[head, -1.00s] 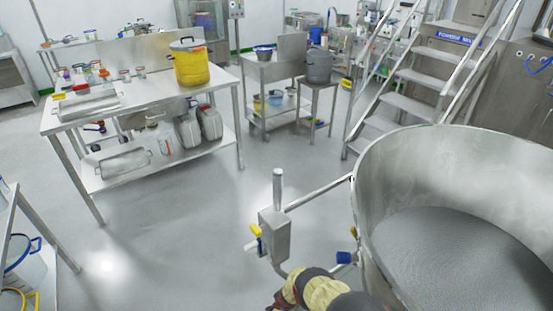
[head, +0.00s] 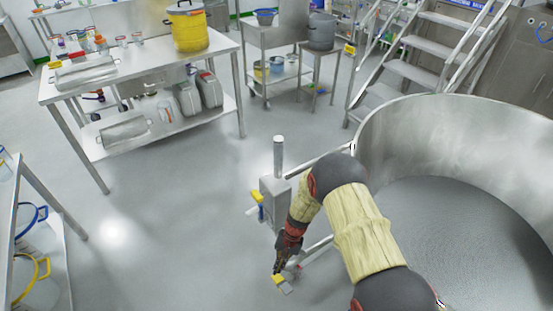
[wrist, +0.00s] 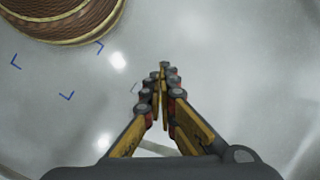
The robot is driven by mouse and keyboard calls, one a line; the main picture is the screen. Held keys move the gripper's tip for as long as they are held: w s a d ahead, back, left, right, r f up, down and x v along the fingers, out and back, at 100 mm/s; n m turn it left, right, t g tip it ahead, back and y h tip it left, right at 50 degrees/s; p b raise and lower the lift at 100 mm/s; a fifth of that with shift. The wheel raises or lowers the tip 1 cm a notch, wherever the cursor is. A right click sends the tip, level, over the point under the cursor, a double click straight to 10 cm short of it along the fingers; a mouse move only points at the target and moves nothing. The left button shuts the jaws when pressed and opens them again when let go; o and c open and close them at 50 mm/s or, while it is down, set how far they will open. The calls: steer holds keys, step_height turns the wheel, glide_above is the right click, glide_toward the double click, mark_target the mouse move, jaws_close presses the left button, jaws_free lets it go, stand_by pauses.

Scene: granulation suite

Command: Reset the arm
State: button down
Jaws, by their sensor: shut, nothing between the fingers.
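My gripper (head: 284,262) hangs low in the head view, just left of the big steel vessel. Its fingers also show in the wrist view (wrist: 163,72), with their tips together and nothing between them. My arm reaches up and over from the right, in front of the vessel's rim. In the wrist view the fingers are over bare grey floor (wrist: 225,80), with blue corner marks on the floor to the left.
The steel vessel (head: 440,112) with grey contents fills the right. A steel post with a valve box (head: 273,190) stands beside my gripper. A steel table (head: 125,88) with a yellow pot (head: 188,30) is at upper left. A brown ribbed round object (wrist: 65,18) shows in the wrist view. Floor at centre left is clear.

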steer(key=s+d+r+n+h, duration=0.1)
steer(key=s+d+r, duration=0.15)
steer(key=r, duration=0.85)
steer(key=s+d+r+n, duration=0.1)
steer(key=d+r, duration=0.3)
steer(key=r, duration=0.8)
steer(key=s+d+r+t+p, duration=0.1)
steer(key=s+d+r+t, duration=0.2)
steer(key=r, duration=0.7)
steer(key=s+d+r+t+h, duration=0.1)
steer(key=s+d+r+t, duration=0.1)
steer(key=s+d+r, duration=0.2)
steer(key=s+d+r+n+t+h+p, duration=0.1)
steer(key=s+d+r+t, duration=0.2)
steer(key=s+r, duration=0.5)
step_height(320, 180, up, 9)
steer(key=shift+s+d+r+t+p, duration=0.2)
steer(key=shift+s+d+t+p, duration=0.15)
steer(key=shift+d, duration=0.45)
steer(key=shift+s+d, duration=0.1)
steer(key=shift+d, duration=0.05)
